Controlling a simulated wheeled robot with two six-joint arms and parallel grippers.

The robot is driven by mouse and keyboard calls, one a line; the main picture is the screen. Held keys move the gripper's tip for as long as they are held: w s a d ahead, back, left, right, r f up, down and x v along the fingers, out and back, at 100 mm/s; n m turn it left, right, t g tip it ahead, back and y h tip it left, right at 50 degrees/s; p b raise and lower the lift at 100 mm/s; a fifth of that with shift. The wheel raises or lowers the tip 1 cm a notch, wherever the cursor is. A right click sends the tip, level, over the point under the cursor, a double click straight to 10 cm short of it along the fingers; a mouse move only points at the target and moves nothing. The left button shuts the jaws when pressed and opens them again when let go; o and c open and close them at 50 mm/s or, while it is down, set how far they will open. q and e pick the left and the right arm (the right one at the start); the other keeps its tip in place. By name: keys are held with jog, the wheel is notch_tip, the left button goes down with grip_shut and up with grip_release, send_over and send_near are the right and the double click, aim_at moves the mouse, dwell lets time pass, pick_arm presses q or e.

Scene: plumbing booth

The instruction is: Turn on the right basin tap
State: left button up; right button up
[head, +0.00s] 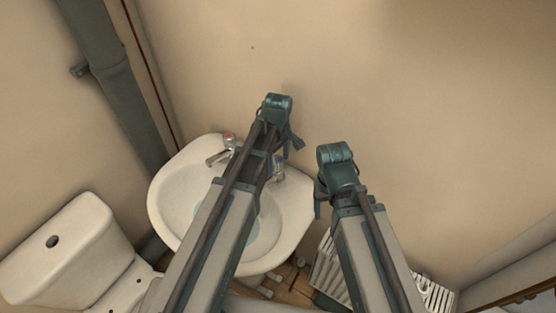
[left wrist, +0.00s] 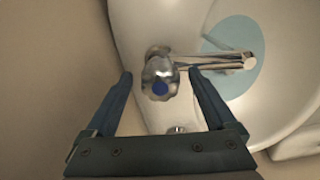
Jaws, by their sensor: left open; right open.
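The right basin tap (head: 278,170) is chrome with a blue cap and stands at the basin's right rear, partly hidden by my left arm in the head view. In the left wrist view the tap's knob (left wrist: 160,88) shows between the fingers of my left gripper (left wrist: 160,72), its spout pointing right over the bowl. My left gripper (head: 284,152) is open and close to the tap; whether it touches cannot be told. My right gripper (head: 319,205) is open and empty, right of the basin; its fingers are partly hidden.
The white basin (head: 165,205) is against the beige wall. A red-capped tap (head: 228,141) stands at its left rear. A toilet (head: 65,250) is at lower left and a grey pipe (head: 115,85) runs down the wall. A white slatted object (head: 325,270) is below my right arm.

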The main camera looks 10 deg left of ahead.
aim_at(278, 160)
pick_arm(q)
notch_tip(278, 160, up, 14)
jog(key=p, duration=1.3)
jog(key=shift+f+p, duration=0.15)
jog(key=shift+p, duration=0.15)
jog(key=s+d+f+m+b, duration=0.2)
jog(key=s+m, duration=0.5)
jog(key=m, duration=0.1)
jog(key=s+d+f+m+y+b, duration=0.1)
jog(key=s+d+f+m+b, duration=0.2)
jog(key=s+m, duration=0.5)
jog(key=shift+s+d, duration=0.2)
dwell(0.8)
